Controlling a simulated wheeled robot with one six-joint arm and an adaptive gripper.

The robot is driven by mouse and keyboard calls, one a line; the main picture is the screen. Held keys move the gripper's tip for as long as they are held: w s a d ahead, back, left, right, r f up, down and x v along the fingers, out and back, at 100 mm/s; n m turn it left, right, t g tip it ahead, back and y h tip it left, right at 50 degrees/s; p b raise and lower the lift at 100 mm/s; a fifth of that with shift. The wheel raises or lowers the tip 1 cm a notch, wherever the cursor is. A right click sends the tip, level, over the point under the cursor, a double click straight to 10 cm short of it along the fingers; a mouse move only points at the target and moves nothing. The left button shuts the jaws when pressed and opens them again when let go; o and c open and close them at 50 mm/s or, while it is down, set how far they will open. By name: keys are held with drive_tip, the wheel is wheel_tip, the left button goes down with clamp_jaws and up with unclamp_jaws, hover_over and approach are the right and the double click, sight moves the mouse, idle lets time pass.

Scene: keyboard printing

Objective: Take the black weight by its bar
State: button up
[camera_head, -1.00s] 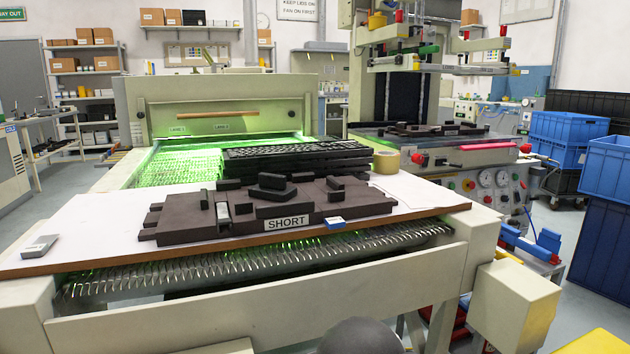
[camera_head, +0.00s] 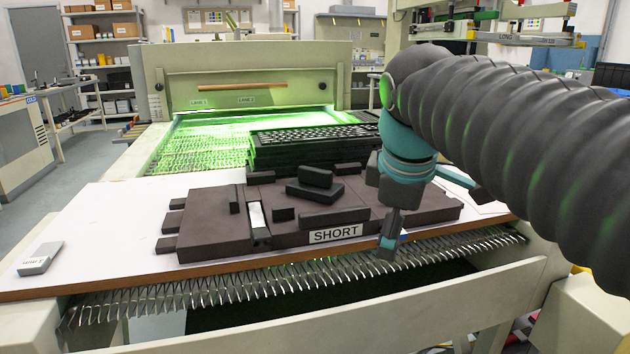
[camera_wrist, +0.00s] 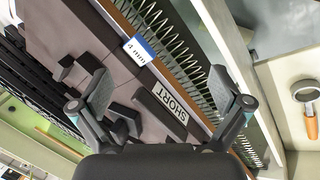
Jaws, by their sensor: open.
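The black weight (camera_head: 314,190), a dark block with a raised bar on top, sits on the brown plate marked SHORT (camera_head: 435,208) in the head view. It seems to show partly in the wrist view (camera_wrist: 123,118), behind one finger. My gripper (camera_head: 430,220) is to the right of the weight, over the right front part of the plate, pointing down. In the wrist view my gripper (camera_wrist: 160,88) has its fingers wide apart, with nothing between the pads. The weight's right side is clear of the fingers.
Other black blocks stand on the plate, among them a long one (camera_head: 335,217) in front of the weight. A stack of black keyboards (camera_head: 312,142) lies behind. A grey block (camera_head: 40,258) lies at the left. A blue 4 mm tag (camera_wrist: 139,51) sits by the plate edge.

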drive_tip(key=w+a+r+n+p, duration=0.1)
drive_tip(key=w+a+r+n, duration=0.4)
drive_tip(key=w+r+n, duration=0.3)
drive_tip(key=n+h+p, duration=0.1)
drive_tip(key=n, duration=0.8)
approach(315, 169)
drive_tip(key=shift+g, duration=0.3)
drive_tip(key=x, duration=0.5)
drive_tip(key=shift+w+d+r, duration=0.2)
drive_tip(key=shift+w+d, duration=0.1)
drive_tip(key=shift+w, duration=0.1)
drive_tip(key=shift+s+a+b+x, duration=0.15)
drive_tip(key=shift+b+x, duration=0.2)
drive_tip(key=shift+x, duration=1)
drive_tip(key=shift+s+a+b+x, duration=0.1)
drive_tip(key=shift+a+b+x, duration=0.15)
drive_tip(key=shift+x, duration=1.1)
drive_tip(key=shift+f, duration=0.1)
drive_tip(key=c, duration=1.6)
